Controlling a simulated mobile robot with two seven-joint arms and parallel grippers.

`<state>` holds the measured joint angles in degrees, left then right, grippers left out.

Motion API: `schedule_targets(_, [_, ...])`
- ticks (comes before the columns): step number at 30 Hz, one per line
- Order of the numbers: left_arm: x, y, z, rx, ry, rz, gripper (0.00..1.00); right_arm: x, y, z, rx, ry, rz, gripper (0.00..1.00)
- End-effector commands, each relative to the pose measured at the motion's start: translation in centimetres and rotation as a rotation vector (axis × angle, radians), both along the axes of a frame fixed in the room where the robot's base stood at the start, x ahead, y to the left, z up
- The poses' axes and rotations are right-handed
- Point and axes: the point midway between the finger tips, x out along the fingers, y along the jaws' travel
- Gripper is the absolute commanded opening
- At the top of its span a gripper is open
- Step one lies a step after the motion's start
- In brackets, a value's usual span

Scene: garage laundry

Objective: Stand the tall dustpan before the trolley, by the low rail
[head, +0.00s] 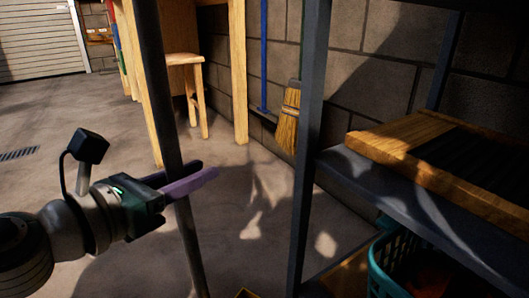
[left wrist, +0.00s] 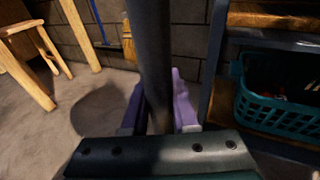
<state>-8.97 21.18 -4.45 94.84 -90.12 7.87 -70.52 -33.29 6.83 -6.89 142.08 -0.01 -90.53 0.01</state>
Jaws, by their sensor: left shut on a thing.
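A long dark pole, which looks like the handle of the tall dustpan (head: 152,55), runs from the top to the bottom edge of the head view, leaning slightly. My left gripper (head: 188,182), with purple fingers, is shut on this pole. In the left wrist view the pole (left wrist: 152,60) passes between the fingers (left wrist: 160,112). The dustpan's pan is not in view. A dark metal shelf unit (head: 308,110), possibly the trolley, stands to the right of the gripper, apart from it. I cannot make out the low rail for sure. My right gripper is not in view.
The shelf unit holds a slatted wooden board (head: 385,146) and, lower, a teal basket (head: 378,265). A straw broom (head: 288,118) and a blue pole (head: 264,60) lean by the block wall. A wooden stool (head: 186,60) stands behind. Open concrete floor (head: 60,115) lies left.

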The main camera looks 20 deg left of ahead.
Motion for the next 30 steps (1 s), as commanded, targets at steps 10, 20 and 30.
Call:
schedule_targets(10, [0.06, 0.03, 0.16, -0.002, -0.004, 0.001, 0.00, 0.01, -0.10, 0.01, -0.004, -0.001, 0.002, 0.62])
schedule_targets(20, [0.06, 0.03, -0.17, -0.002, -0.004, 0.001, 0.35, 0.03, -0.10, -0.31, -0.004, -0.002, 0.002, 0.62])
schedule_targets(30, [0.02, 0.02, -0.30, -0.001, -0.001, 0.001, 0.62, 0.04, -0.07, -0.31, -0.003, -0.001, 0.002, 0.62])
